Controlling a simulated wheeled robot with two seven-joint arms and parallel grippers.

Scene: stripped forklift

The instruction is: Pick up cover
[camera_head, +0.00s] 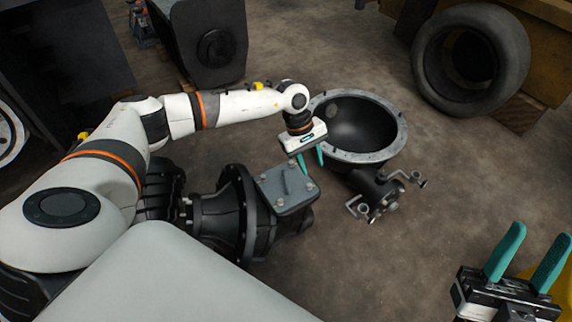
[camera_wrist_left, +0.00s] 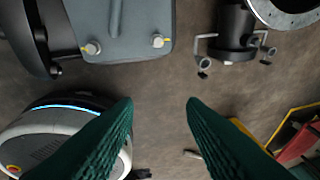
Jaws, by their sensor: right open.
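The cover appears to be the flat grey plate (camera_head: 296,197) with a raised handle and corner bolts, on top of the black axle housing (camera_head: 228,212). In the left wrist view the plate (camera_wrist_left: 147,28) lies at the upper left, with bolts along its near edge. My left gripper (camera_head: 311,161) hangs above and beyond the plate, near the bowl-shaped housing. Its fingers (camera_wrist_left: 160,105) are apart with only floor between them, and it does not touch the plate. My right gripper (camera_head: 542,232) is open and empty at the lower right, far from the plate.
A black bowl-shaped housing with a grey rim (camera_head: 396,125) lies behind the left gripper. A dark cylinder with brackets (camera_head: 376,190) lies beside it. A tyre (camera_head: 515,55) leans at the upper right. The floor at centre right is clear.

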